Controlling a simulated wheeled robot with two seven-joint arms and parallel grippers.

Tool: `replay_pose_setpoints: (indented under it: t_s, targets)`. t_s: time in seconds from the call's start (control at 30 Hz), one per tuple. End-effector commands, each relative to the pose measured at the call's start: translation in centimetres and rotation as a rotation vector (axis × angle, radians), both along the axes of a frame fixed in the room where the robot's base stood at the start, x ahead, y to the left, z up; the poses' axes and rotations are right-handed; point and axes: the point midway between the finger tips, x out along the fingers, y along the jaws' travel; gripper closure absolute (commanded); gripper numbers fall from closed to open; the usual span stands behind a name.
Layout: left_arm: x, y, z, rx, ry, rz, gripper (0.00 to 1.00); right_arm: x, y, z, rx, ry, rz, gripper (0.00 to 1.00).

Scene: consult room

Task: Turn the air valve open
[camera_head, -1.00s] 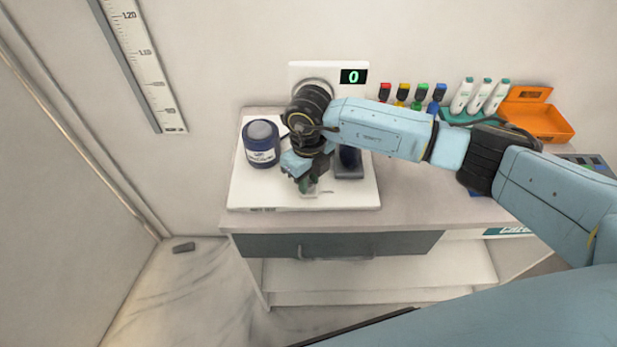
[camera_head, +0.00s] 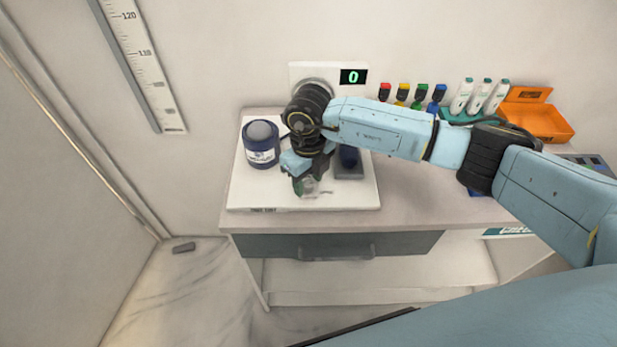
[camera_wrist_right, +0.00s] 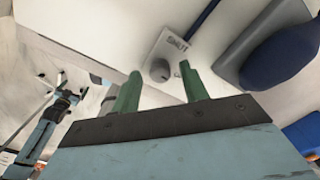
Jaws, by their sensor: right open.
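The air valve shows in the right wrist view as a small grey round knob (camera_wrist_right: 160,69) on a pale plate with printed lettering that looks like "SHUT". In the head view my right gripper (camera_head: 309,185) points down over the front of the white board, and the knob is hidden or too small to make out there. In the wrist view the two green fingers of the right gripper (camera_wrist_right: 159,80) are apart, with the knob between them in the picture. I cannot tell whether the fingertips reach around it or stay short of it. My left gripper does not show clearly.
A dark blue jar (camera_head: 262,152) stands on the white board (camera_head: 245,197), left of my right gripper. A display (camera_head: 353,77) at the back reads 0. Coloured bottles, white-and-green tubes and an orange tray (camera_head: 540,117) stand at the right. The drawer (camera_head: 400,245) below is shut.

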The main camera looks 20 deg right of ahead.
Motion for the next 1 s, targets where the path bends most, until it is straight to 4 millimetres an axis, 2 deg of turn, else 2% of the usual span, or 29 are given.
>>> replay_pose_setpoints:
  t_s: [0.17, 0.4, 0.6, 0.8, 1.0]
  targets:
    - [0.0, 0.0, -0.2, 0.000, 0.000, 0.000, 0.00, 0.1, 0.0, 2.5, 0.001, -0.005, 0.000, 0.56]
    - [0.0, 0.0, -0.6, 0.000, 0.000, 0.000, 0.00, 0.1, 0.0, 7.9, 0.000, -0.006, 0.001, 0.56]
    - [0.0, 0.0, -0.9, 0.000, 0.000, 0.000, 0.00, 0.1, 0.0, 11.5, 0.000, -0.004, 0.000, 0.56]
    - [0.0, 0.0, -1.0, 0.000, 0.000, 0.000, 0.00, 0.1, -0.1, 13.0, 0.000, -0.001, -0.002, 0.56]
    - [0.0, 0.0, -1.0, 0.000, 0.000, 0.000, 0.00, 0.0, -0.1, 13.2, 0.000, -0.001, -0.001, 0.56]
